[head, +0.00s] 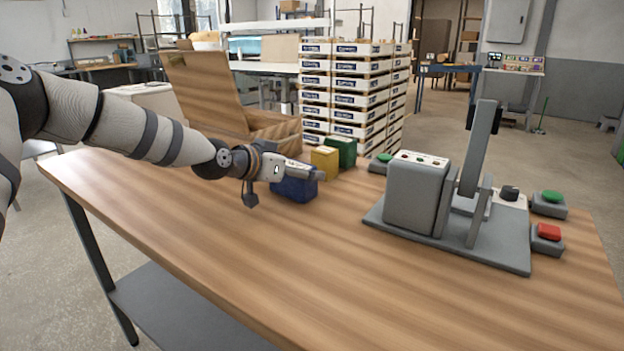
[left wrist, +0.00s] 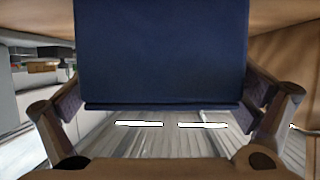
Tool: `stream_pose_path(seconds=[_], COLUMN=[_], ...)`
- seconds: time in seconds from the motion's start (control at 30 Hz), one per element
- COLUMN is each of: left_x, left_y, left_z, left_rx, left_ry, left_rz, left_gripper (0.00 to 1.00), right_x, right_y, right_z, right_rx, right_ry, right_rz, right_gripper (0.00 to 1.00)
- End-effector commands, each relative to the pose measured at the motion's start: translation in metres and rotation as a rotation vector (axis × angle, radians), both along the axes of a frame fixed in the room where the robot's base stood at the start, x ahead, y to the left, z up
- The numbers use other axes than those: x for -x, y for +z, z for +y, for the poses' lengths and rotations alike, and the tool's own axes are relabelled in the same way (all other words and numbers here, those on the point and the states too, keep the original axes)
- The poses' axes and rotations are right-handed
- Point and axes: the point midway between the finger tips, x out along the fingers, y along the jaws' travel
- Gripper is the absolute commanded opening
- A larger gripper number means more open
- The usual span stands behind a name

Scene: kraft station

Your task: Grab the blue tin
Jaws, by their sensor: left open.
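The blue tin (head: 294,189) stands on the wooden table (head: 200,230), partly hidden behind my left gripper (head: 292,172) in the head view. In the left wrist view the blue tin (left wrist: 162,52) fills the upper middle, between the two fingers of my left gripper (left wrist: 165,98). The fingers are open, one on each side of the tin. I cannot tell whether either pad touches it. My right gripper is in neither view.
A yellow tin (head: 325,161) and a green tin (head: 342,151) stand just behind the blue one. An open cardboard box (head: 205,95) is at the back left. A grey press machine (head: 415,195) with buttons stands to the right. The table's front left is clear.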

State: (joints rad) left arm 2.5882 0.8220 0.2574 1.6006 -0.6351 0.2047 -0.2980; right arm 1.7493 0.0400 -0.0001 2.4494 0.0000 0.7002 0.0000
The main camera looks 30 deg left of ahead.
Motion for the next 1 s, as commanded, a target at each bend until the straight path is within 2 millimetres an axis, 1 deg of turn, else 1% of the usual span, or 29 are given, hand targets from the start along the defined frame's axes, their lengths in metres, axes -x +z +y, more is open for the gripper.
stream_pose_path(seconds=[0.17, 0.27, 0.3, 0.4, 0.6, 0.67, 0.73, 0.9, 1.0], left_x=[0.000, 0.000, 0.000, 0.000, 0.000, 0.000, 0.000, 0.000, 0.000], left_y=[0.004, 0.004, 0.004, 0.004, 0.003, 0.006, 0.019, 0.068, 0.089], left_z=[0.001, 0.001, 0.001, 0.000, 0.000, 0.000, 0.000, 0.000, 0.000], left_rx=[0.000, 0.000, 0.000, 0.000, -0.001, -0.002, -0.002, -0.002, -0.002], left_ry=[0.001, 0.001, 0.001, 0.000, -0.001, -0.001, -0.002, -0.001, 0.000], left_rz=[-0.005, -0.006, -0.006, -0.005, -0.003, -0.004, -0.008, -0.015, -0.014], left_gripper=[1.00, 0.79, 0.70, 0.51, 0.51, 0.51, 0.51, 0.51, 0.51], right_x=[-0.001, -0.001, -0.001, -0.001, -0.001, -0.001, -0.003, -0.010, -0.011], right_y=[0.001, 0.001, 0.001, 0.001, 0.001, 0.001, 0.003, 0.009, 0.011], right_z=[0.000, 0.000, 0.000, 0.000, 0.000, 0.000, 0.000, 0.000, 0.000], right_rx=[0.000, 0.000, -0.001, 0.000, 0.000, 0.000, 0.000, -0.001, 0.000], right_ry=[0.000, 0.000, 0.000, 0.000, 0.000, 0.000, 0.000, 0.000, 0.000], right_rz=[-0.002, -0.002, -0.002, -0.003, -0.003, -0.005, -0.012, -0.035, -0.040], right_gripper=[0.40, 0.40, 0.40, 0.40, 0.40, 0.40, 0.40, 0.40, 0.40])
